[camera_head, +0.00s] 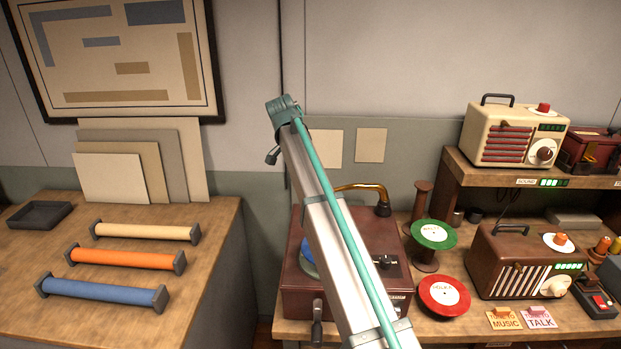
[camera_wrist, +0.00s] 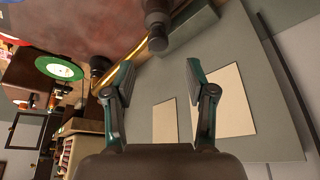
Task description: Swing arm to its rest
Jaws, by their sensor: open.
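The record player (camera_head: 300,290) is a dark red box on the right-hand bench, partly hidden by my arm. Its brass tonearm (camera_head: 362,187) curves from behind my arm to a dark upright mount (camera_head: 382,208) at the back right of the deck. A dark fitting (camera_head: 386,261) sits on the right of the deck; I cannot tell if it is the rest. In the wrist view, the brass tube (camera_wrist: 128,58) and a dark cylinder (camera_wrist: 156,24) lie beyond my gripper (camera_wrist: 159,68). My gripper is open with nothing between its fingers. It is not seen in the head view.
A green record (camera_head: 433,234) and a red record (camera_head: 443,296) stand right of the player. A brown radio (camera_head: 520,262) is farther right, with a cream radio (camera_head: 512,135) on the shelf above. Coloured rolls (camera_head: 124,257) lie on the left bench.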

